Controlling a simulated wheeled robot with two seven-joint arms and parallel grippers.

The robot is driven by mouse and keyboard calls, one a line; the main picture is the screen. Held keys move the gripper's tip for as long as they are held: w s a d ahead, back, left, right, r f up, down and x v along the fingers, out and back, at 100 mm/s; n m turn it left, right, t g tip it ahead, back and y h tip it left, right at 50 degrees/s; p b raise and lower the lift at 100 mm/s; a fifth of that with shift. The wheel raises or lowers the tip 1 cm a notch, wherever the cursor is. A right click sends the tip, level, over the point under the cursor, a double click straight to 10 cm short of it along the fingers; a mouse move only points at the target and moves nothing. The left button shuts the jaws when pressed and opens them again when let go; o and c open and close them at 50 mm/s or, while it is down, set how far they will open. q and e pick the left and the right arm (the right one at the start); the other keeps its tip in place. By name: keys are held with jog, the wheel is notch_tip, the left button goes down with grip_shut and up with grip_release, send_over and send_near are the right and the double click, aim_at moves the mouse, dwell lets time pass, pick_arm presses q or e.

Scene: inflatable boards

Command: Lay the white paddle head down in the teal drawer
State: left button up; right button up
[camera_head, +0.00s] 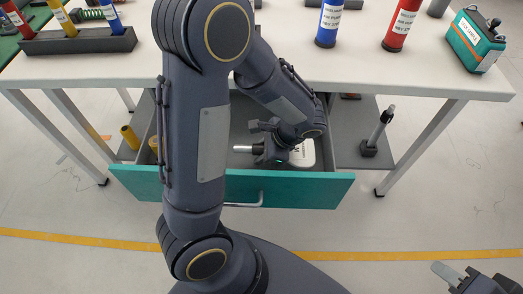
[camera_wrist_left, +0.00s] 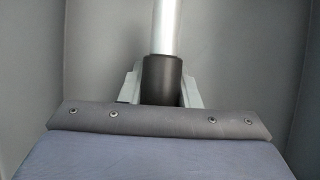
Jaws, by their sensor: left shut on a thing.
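The teal drawer (camera_head: 327,190) is pulled out under the table, with its grey inside showing. The white paddle (camera_head: 303,154) is in or just over the drawer, its white head to the right and a silver tube end to the left. My left gripper (camera_head: 266,150) reaches down into the drawer and is shut on the paddle's shaft. In the left wrist view, the fingers (camera_wrist_left: 162,88) sit on both sides of a black collar on the silver tube (camera_wrist_left: 167,28). My arm hides part of the drawer. My right gripper (camera_head: 447,274) is at the bottom right, apart from the drawer; its jaw opening is unclear.
A yellow cylinder (camera_head: 130,137) stands left of the drawer. A grey post on a dark base (camera_head: 379,133) stands on the shelf to its right. Blue (camera_head: 328,22) and red (camera_head: 401,27) cylinders and a teal device (camera_head: 474,40) stand on the white tabletop (camera_head: 290,62).

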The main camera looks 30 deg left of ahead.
pick_arm(q)
jog(key=shift+f+b, duration=0.4)
jog(key=shift+f, duration=0.2)
jog(key=o, duration=1.1)
jog(key=shift+d+r, duration=0.1)
jog(key=p+v, duration=0.2)
jog(key=v, duration=0.5)
jog(key=shift+d+r, duration=0.1)
jog(key=shift+r, duration=0.35)
